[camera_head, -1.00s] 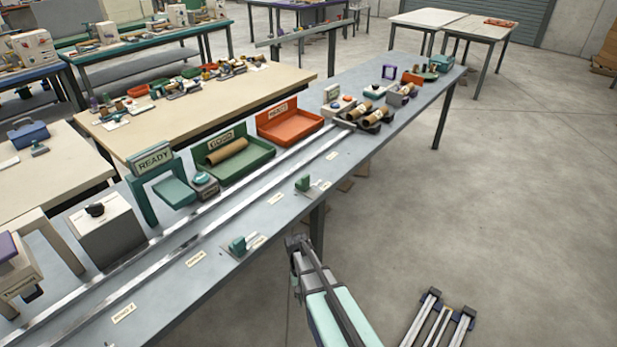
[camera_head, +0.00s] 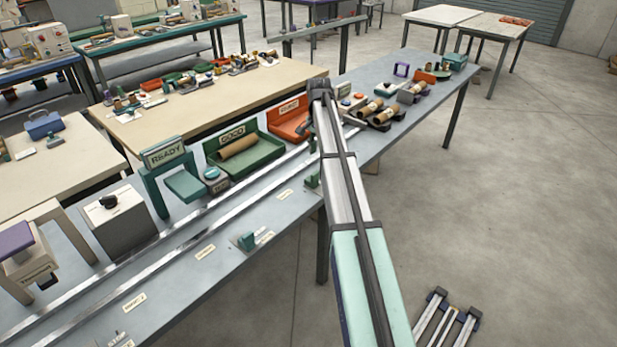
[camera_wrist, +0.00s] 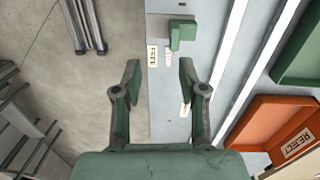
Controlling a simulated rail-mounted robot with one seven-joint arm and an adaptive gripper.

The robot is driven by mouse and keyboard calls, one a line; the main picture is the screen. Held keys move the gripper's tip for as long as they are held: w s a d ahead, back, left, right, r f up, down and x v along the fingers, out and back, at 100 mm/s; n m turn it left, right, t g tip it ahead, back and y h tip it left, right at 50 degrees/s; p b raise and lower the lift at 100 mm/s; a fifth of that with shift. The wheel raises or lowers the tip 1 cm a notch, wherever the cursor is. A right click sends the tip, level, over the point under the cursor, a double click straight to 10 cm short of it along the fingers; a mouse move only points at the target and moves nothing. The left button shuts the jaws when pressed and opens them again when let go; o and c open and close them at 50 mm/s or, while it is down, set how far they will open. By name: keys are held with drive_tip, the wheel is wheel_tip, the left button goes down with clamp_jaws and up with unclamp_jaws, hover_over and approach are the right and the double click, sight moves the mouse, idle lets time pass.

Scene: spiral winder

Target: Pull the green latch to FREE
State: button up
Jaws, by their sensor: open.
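Two green latches stand on small plates along the front edge of the grey bench (camera_head: 165,285). The nearer green latch (camera_head: 246,241) is in clear view in the head view. The farther green latch (camera_head: 312,181) is partly hidden by my arm. One green latch (camera_wrist: 183,34) shows in the wrist view on a pale plate, beyond my fingertips and slightly right of centre. A small printed label (camera_wrist: 152,56) lies beside it, too small to read surely. My gripper (camera_wrist: 159,73) is open and empty, its fingers spread apart short of the latch.
Metal rails (camera_head: 195,238) run along the bench behind the latches. Behind them stand the READY stand (camera_head: 165,153), a green tray (camera_head: 262,157) holding a brown tube, and an orange reject tray (camera_wrist: 268,118). Open floor (camera_head: 500,220) lies right of the bench.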

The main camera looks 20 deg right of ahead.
approach(315, 173)
drive_tip(key=shift+m+t, duration=0.3)
drive_tip(key=f+p, duration=0.2)
drive_tip(key=f, duration=0.3)
drive_tip(key=f+p, duration=0.2)
drive_tip(key=f, duration=0.4)
drive_tip(key=shift+s, duration=0.2)
clamp_jaws()
